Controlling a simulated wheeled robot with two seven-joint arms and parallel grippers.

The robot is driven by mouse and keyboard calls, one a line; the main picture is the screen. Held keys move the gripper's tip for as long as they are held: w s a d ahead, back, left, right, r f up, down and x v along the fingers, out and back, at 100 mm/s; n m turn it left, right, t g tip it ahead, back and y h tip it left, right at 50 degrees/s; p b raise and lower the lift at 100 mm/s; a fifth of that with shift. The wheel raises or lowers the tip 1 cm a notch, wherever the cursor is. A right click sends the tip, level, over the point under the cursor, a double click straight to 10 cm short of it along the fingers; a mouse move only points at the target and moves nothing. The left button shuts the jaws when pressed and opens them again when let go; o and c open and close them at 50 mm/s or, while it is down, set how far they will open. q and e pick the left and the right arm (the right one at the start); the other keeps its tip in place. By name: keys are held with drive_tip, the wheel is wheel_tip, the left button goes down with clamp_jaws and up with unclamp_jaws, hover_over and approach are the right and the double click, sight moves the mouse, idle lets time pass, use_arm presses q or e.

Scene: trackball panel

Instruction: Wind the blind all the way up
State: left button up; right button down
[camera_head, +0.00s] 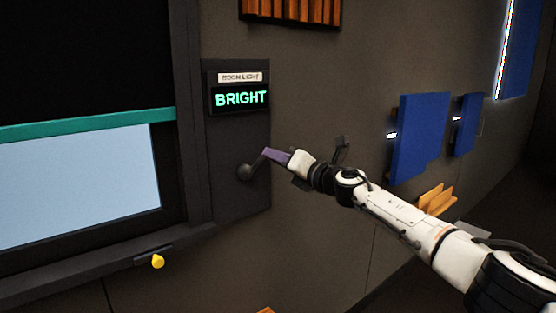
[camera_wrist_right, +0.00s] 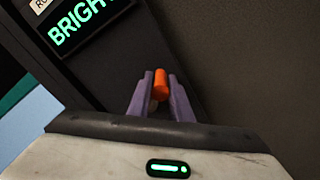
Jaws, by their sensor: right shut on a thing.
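A dark blind (camera_head: 80,60) with a teal bottom bar (camera_head: 85,124) covers the upper part of a window at the left. Pale blue pane (camera_head: 80,190) shows below the bar. A dark crank (camera_head: 246,171) sits on the panel right of the window. My right gripper (camera_head: 268,154) is at the crank's outer end. In the right wrist view its purple fingers (camera_wrist_right: 162,100) are shut on an orange crank knob (camera_wrist_right: 161,84). The knob is hidden by the fingers in the head view. My left gripper is not in view.
A sign on the crank's panel reads BRIGHT (camera_head: 241,98), under a ROOM LIGHT label (camera_head: 240,77). A yellow knob (camera_head: 157,261) sticks out below the window. Blue wall panels (camera_head: 420,135) are at the right. The wall around the crank is mostly clear.

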drive_tip(key=shift+a+r, duration=0.1)
drive_tip(key=shift+r, duration=0.05)
drive_tip(key=c, duration=1.6)
unclamp_jaws()
drive_tip(key=shift+s, duration=0.1)
drive_tip(key=shift+p+v, duration=0.45)
drive_tip(key=shift+v, duration=0.45)
drive_tip(key=p+v, duration=0.1)
drive_tip(key=v, duration=0.7)
drive_tip(key=shift+s, duration=0.15)
